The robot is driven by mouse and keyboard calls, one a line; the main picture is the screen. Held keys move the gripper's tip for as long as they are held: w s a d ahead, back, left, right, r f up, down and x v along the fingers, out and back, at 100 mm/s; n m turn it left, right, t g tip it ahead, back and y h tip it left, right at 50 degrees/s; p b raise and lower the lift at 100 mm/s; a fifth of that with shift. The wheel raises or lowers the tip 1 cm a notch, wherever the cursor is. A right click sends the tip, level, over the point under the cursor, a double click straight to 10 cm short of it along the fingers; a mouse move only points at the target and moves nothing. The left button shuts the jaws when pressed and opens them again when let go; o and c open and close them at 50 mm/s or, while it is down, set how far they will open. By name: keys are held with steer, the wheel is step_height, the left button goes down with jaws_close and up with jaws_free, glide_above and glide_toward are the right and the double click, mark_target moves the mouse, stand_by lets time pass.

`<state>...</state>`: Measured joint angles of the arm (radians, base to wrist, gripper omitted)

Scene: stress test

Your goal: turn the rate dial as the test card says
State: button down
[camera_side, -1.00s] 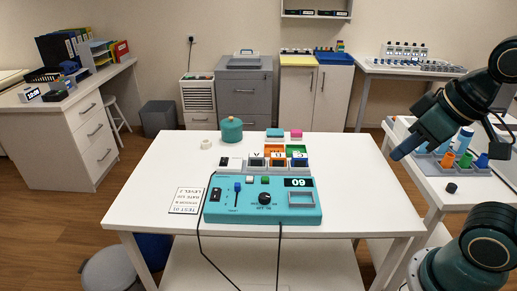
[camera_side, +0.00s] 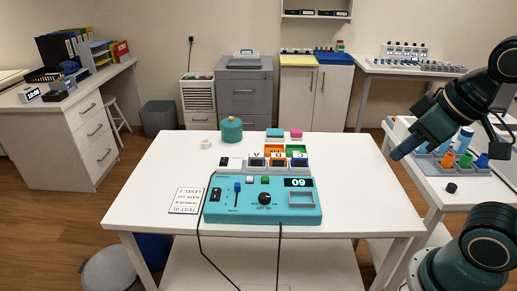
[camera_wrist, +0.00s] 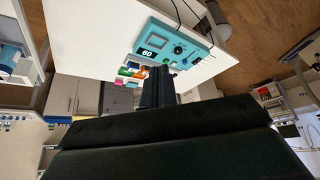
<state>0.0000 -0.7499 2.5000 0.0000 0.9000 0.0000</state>
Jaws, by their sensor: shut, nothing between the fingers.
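The teal control box (camera_side: 231,213) lies on the white table in the side view. In the wrist view the dial (camera_wrist: 178,49) is small and the display (camera_wrist: 147,53) seems to read 60. The test card (camera_side: 187,200) lies left of the box; its lines are too small to read surely. My gripper (camera_side: 397,153) is shut and empty, in the air to the right, well apart from the dial. Its fingers show in the wrist view (camera_wrist: 158,80).
Small coloured trays with blocks (camera_side: 278,160) stand behind the box. A teal lidded pot (camera_side: 231,131) and a white roll (camera_side: 206,144) are further back. Cables run off the table's front. A side table (camera_side: 458,203) with coloured cups is at right. The table's right part is clear.

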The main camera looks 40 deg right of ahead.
steer(key=c, duration=1.2)
jaws_free()
steer(key=shift+w+r, duration=0.1)
steer(key=shift+w, duration=0.1)
steer(key=shift+o, duration=0.6)
steer(key=shift+w+r, duration=0.1)
steer(key=shift+w, duration=0.15)
steer(key=n+g, duration=0.6)
steer(key=n, duration=0.3)
glide_above(265, 196)
step_height(265, 196, down, 13)
steer(key=shift+w, duration=0.15)
step_height(265, 196, down, 14)
steer(key=shift+r, duration=0.1)
